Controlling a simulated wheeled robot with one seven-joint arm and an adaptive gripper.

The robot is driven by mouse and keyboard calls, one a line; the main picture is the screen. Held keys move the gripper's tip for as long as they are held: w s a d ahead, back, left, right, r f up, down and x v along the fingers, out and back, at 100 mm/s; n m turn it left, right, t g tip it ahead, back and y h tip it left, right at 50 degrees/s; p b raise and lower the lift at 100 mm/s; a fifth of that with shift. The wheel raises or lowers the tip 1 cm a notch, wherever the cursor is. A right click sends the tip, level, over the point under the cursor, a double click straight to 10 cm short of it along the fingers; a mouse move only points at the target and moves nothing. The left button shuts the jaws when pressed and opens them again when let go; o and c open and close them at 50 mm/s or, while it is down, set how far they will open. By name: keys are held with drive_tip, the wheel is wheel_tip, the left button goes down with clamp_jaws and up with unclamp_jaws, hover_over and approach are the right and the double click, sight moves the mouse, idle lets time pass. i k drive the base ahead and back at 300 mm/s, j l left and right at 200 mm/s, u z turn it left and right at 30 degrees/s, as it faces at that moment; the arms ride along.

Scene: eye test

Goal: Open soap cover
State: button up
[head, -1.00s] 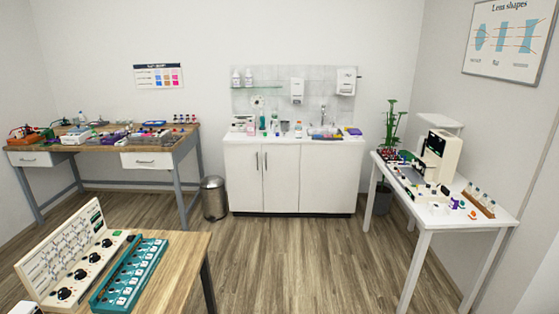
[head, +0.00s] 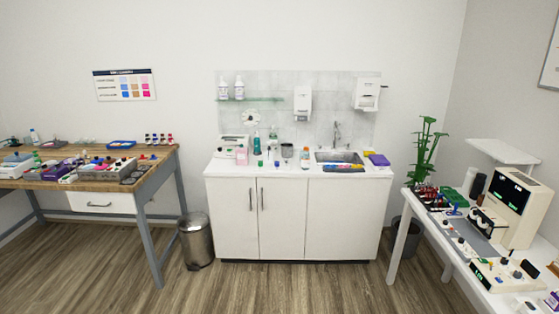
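Two white wall dispensers hang above the sink counter. The left dispenser (head: 302,101) is narrower and has a dark mark on its front. The right dispenser (head: 367,93) is wider, with a small lever sticking out at its right. Both look shut at this distance. I cannot tell which one holds soap. Two white pump bottles (head: 231,89) stand on a glass shelf to the left of the dispensers. My gripper is not in view.
The white sink cabinet (head: 282,215) stands ahead, with open wood floor (head: 290,285) before it. A metal bin (head: 195,240) stands at its left by a wooden workbench (head: 150,170). A white table (head: 403,237) with instruments is at the right, a potted plant behind it.

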sight(302, 95)
drive_tip(key=i, duration=2.15)
drive_tip(key=i+u, duration=0.1)
drive_tip(key=i, duration=0.4)
drive_tip(key=i+l+u, duration=0.1)
drive_tip(key=i, duration=0.4)
drive_tip(key=i+l+u, duration=0.15)
drive_tip(key=i, duration=0.35)
drive_tip(key=i+l+u, duration=0.1)
drive_tip(key=i, duration=0.4)
